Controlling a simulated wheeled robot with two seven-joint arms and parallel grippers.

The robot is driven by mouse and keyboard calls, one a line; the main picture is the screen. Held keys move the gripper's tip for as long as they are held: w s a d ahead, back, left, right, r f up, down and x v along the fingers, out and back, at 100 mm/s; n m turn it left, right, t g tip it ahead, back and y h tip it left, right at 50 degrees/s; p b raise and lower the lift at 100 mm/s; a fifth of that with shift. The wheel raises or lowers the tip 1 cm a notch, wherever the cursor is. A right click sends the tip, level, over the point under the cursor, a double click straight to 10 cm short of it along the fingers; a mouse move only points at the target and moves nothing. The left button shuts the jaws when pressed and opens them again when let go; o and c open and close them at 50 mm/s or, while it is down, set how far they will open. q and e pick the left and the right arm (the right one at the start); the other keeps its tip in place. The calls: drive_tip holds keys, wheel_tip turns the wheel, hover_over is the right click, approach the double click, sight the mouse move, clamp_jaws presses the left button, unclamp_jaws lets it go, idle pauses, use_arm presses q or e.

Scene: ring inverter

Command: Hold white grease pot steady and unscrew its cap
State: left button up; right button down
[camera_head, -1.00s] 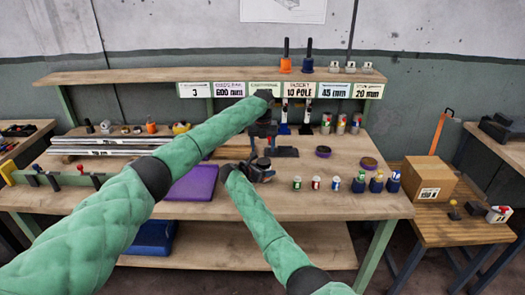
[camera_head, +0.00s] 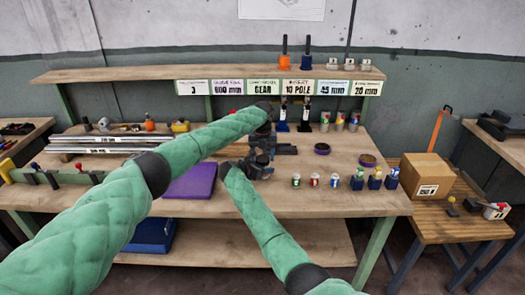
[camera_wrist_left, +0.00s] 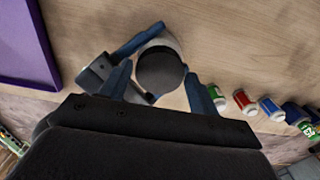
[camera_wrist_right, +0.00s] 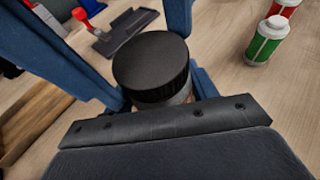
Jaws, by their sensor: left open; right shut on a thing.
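The white grease pot with its round black cap (camera_wrist_left: 160,70) shows in the left wrist view. Its cap (camera_wrist_right: 151,62) also shows in the right wrist view, with a sliver of the body below it. My right gripper (camera_head: 258,169) is shut on the pot's body, low over the bench. My left gripper (camera_head: 262,141) points down from above, open, with one blue finger (camera_wrist_left: 200,93) on each side of the cap. I cannot tell whether these fingers touch the cap. In the head view my grippers hide most of the pot.
The wooden bench (camera_head: 300,205) has a purple mat (camera_head: 190,184) left of my grippers. Several small coloured cans, including a green-labelled one (camera_head: 296,180), stand to the right. A shelf (camera_head: 150,75) runs above the back.

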use_arm(q)
drive_tip(key=shift+f, duration=0.2)
drive_tip(key=c, duration=0.8)
drive_tip(key=n, duration=0.3)
drive_tip(key=o, duration=1.1)
drive_tip(key=shift+c, duration=0.2)
